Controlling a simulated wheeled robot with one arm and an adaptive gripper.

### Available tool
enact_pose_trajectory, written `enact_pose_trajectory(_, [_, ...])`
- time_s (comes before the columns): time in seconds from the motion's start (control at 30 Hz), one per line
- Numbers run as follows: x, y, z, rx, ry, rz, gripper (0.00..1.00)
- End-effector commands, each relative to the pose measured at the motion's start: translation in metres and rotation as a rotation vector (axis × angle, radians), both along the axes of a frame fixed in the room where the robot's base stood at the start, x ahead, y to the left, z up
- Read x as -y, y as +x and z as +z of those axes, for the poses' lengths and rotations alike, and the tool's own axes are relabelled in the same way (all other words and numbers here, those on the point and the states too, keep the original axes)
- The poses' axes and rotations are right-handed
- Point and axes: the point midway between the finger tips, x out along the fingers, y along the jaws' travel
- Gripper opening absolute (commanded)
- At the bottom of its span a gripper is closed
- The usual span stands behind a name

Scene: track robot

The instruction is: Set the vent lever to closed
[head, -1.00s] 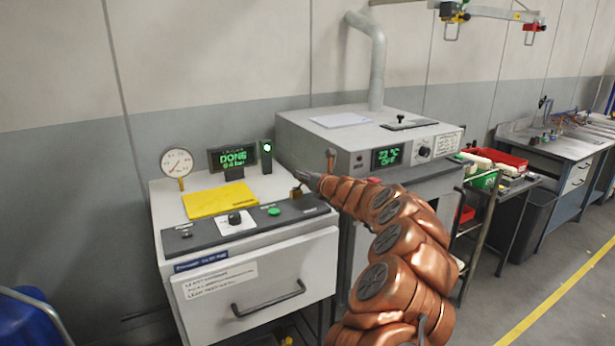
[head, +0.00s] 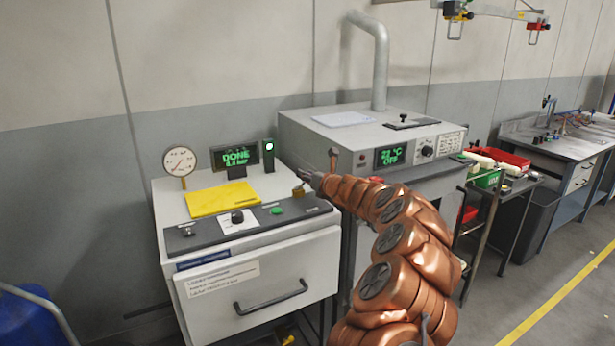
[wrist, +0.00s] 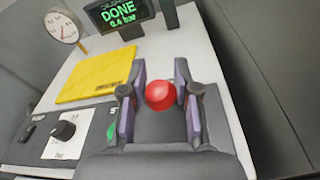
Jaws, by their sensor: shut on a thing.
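A red ball knob (wrist: 160,95) sits between the two fingers of my gripper (wrist: 160,98) in the wrist view, and the fingers are shut on it. It appears to be the lever's knob; the stem below it is hidden. In the head view my gripper (head: 304,174) is over the right end of the dark control panel (head: 258,214) on the white test bench, just above a small brass fitting (head: 298,191). The knob is not clear there, and the lever's set position cannot be read.
A display (head: 236,157) reads DONE, 0.4 bar, beside a round gauge (head: 180,161) and a lit green lamp (head: 268,147). A yellow pad (head: 220,200), a black dial (head: 237,217) and a green button (head: 277,211) are left of my gripper. An oven (head: 340,130) stands right.

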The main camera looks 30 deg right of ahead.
Motion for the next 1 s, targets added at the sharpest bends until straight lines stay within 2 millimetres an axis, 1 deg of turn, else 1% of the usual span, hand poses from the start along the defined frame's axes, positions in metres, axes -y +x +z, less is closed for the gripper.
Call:
enact_pose_trajectory(0.03, [-0.005, 0.001, -0.002, -0.003, 0.000, 0.008, 0.00])
enact_pose_trajectory(0.23, [-0.005, 0.001, -0.003, -0.004, 0.000, 0.008, 0.00])
enact_pose_trajectory(0.27, [-0.005, 0.001, -0.003, -0.004, 0.000, 0.008, 0.32])
enact_pose_trajectory(0.5, [-0.002, 0.000, -0.002, -0.002, -0.001, 0.004, 0.57])
enact_pose_trajectory(0.83, [0.000, -0.001, -0.001, -0.001, 0.000, 0.000, 0.57])
enact_pose_trajectory(1.0, [0.002, -0.009, 0.000, -0.003, 0.001, -0.003, 0.57])
